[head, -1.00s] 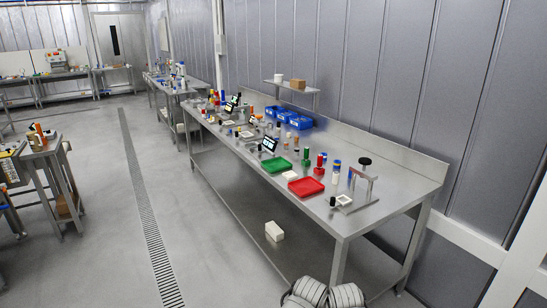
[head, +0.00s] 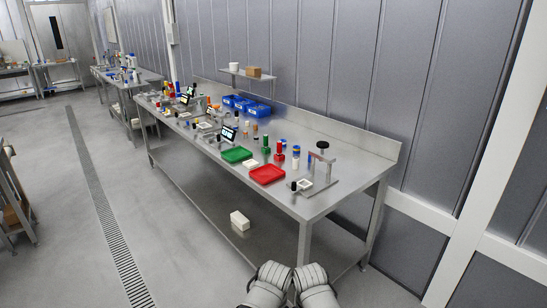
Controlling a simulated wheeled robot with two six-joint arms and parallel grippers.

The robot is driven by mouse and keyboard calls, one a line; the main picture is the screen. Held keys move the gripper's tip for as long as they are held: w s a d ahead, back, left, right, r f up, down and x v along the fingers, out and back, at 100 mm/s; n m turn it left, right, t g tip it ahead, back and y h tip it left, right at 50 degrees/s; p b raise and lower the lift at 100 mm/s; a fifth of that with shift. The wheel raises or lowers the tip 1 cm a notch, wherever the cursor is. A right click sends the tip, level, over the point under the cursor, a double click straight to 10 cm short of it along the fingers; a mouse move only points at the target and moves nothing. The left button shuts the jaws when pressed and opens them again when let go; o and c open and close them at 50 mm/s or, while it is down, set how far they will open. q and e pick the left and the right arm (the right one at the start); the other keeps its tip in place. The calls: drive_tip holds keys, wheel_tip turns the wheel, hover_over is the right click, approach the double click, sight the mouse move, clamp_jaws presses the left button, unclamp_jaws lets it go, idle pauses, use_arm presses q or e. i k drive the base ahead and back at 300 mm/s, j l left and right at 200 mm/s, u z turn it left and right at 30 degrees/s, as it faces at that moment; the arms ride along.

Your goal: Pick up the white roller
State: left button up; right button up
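I cannot surely pick out the white roller. Several small upright pieces stand on the long steel bench (head: 327,197), among them a whitish cylinder with a blue top (head: 296,160) behind the red tray (head: 267,175). At this size I cannot tell whether any of them is a roller. Two grey ribbed parts at the bottom edge look like my own arms. Neither of my grippers shows, and the bench is well beyond these parts.
A metal press-like stand (head: 318,172) is at the bench's near right end. A green tray (head: 236,154), blue bins (head: 246,106) and a wall shelf (head: 246,74) are farther back. A white block (head: 239,220) lies on the lower shelf.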

sight(295, 162)
drive_tip(key=i+l+z, duration=0.15)
drive_tip(key=i+z, duration=0.2)
drive_tip(key=i, duration=0.2)
drive_tip(key=i+z, duration=0.35)
drive_tip(key=i, duration=0.15)
